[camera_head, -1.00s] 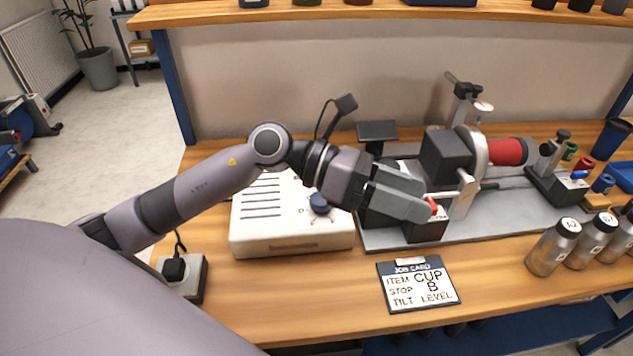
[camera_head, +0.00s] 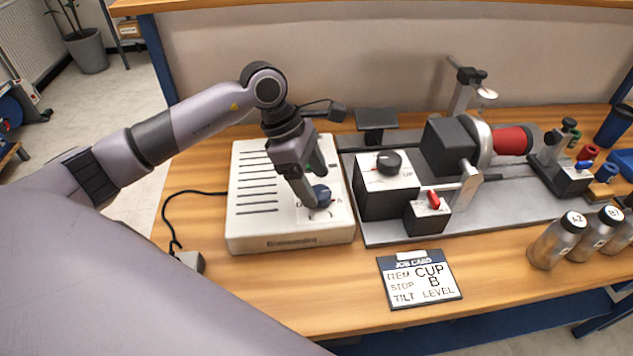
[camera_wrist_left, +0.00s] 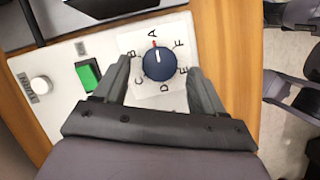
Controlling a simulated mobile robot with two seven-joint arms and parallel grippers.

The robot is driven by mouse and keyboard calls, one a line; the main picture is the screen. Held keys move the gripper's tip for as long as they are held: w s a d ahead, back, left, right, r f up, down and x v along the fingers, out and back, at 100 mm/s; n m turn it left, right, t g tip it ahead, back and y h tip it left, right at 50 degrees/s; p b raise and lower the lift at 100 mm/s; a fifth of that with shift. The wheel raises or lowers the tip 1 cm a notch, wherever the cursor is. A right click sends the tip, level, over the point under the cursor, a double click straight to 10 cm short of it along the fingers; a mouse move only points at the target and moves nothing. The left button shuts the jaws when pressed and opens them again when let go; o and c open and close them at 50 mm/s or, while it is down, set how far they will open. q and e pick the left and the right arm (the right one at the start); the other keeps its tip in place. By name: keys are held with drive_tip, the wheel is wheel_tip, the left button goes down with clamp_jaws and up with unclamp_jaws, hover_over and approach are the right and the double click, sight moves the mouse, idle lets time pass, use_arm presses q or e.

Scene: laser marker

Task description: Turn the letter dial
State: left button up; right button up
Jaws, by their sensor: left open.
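The letter dial (camera_head: 321,194) is a dark blue round knob on top of a white box (camera_head: 250,222). In the left wrist view the dial (camera_wrist_left: 159,64) sits on a white plate ringed with letters A to F, and its white line points about at A, beside a small red mark. My left gripper (camera_head: 312,197) points down at the dial and hides part of it. In the wrist view my left gripper (camera_wrist_left: 157,76) is open, with one finger on each side of the dial. I cannot tell whether the fingers touch it. My right gripper is out of view.
A green button (camera_wrist_left: 89,75) and a white knob (camera_wrist_left: 41,86) are on the same panel. A job card (camera_head: 420,281) reads CUP, B, LEVEL. Right of the box stand a black-knob unit (camera_head: 386,190), a red switch (camera_head: 433,199) and a red cup (camera_head: 509,141). Bottles (camera_head: 556,240) stand at right.

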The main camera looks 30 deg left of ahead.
sight(320, 197)
use_arm(q)
drive_tip(key=shift+x, duration=1.05)
drive_tip(key=shift+r, duration=0.1)
drive_tip(key=c, duration=1)
drive_tip(key=shift+n, duration=0.5)
drive_tip(key=n+t+b, duration=0.1)
drive_tip(key=n, duration=0.1)
drive_tip(key=n+t+b, duration=0.1)
drive_tip(key=n, duration=0.1)
drive_tip(key=shift+s+d+n+y+b, duration=0.1)
drive_tip(key=shift+n+y+b, duration=0.25)
drive_tip(key=shift+n+y, duration=0.05)
drive_tip(key=n+y+b, duration=0.1)
drive_tip(key=n, duration=0.2)
drive_tip(key=n+t+y+b, duration=0.1)
drive_tip(key=n+b, duration=0.1)
drive_tip(key=n, duration=0.1)
drive_tip(key=shift+d, duration=0.1)
drive_tip(key=o, duration=1)
